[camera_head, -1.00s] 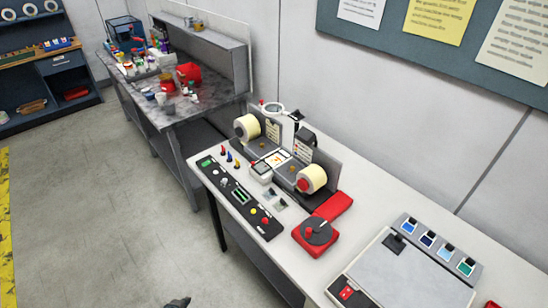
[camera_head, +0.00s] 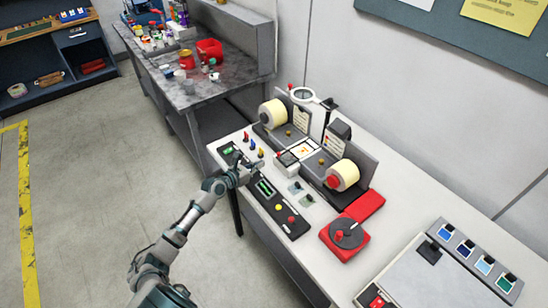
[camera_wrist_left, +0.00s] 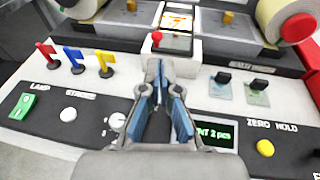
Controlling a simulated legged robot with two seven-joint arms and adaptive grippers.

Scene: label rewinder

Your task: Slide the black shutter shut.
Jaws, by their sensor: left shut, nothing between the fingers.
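The label rewinder stands on the white bench, with a lit label window (camera_head: 302,149) between its two cream rolls (camera_head: 272,112). In the left wrist view a small dark plate (camera_wrist_left: 178,43), which looks like the black shutter, lies just in front of the lit window (camera_wrist_left: 178,19). A red knob (camera_wrist_left: 157,37) stands at its left end. The window is uncovered and its orange print shows. My left gripper (camera_head: 259,165) is shut and empty over the control panel, in front of the white housing; it also shows in the left wrist view (camera_wrist_left: 158,68). My right gripper is out of view.
Red, blue and yellow flag levers (camera_wrist_left: 76,58) stand left of my left gripper. The black control panel (camera_head: 272,204) runs along the bench's front edge. A red turntable (camera_head: 345,238) stands to the right.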

